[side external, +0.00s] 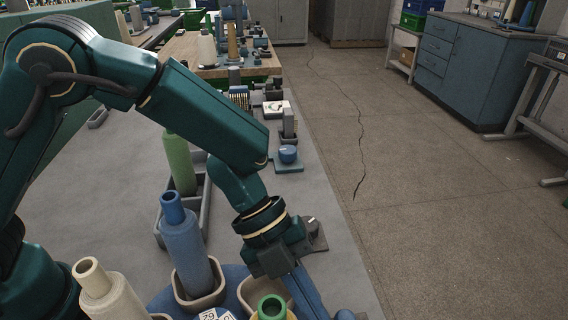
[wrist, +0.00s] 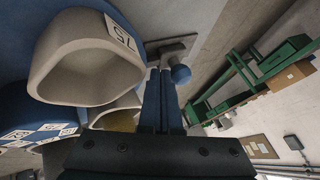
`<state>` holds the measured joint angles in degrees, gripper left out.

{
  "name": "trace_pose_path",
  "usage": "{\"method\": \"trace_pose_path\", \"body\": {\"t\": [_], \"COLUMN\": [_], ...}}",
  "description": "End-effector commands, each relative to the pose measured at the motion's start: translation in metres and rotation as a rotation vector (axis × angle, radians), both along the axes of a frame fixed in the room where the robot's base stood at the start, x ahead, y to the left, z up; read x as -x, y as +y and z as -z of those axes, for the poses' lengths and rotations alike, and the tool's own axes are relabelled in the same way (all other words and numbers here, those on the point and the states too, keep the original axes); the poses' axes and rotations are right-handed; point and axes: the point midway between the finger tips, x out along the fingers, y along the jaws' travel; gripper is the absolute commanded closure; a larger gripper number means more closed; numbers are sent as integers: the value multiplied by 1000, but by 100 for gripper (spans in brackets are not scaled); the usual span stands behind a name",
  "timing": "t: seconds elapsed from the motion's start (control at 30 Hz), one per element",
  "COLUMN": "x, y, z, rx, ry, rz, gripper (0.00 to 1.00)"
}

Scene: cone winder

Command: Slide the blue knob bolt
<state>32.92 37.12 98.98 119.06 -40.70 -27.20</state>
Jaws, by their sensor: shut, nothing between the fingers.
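A round blue knob (wrist: 180,74) shows in the wrist view just right of my fingertips, beside a grey plate (wrist: 170,47). A blue knob top (side external: 345,315) also shows at the bottom edge of the side view, mostly cut off. My gripper (wrist: 160,73) is shut and empty, with its two blue fingers side by side. The fingertips look close to the knob; I cannot tell whether they touch it. In the side view, my gripper's fingers (side external: 306,295) point down to the right, and their tips are near or past the bottom edge.
A beige cup (wrist: 85,60) labelled 75 stands close left of my fingers in the wrist view. In the side view, a blue cone (side external: 186,240), a cream cone (side external: 105,290) and a green cone (side external: 178,163) stand nearby. Another blue knob (side external: 288,153) sits farther back. Open floor lies right.

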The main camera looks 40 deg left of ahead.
Motion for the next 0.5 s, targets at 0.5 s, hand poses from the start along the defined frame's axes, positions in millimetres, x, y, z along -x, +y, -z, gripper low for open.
{"method": "trace_pose_path", "body": {"t": [0.5], "x": [-20], "y": [-20], "z": [0], "rx": [2], "ry": [-1], "rz": [3], "gripper": [100]}}
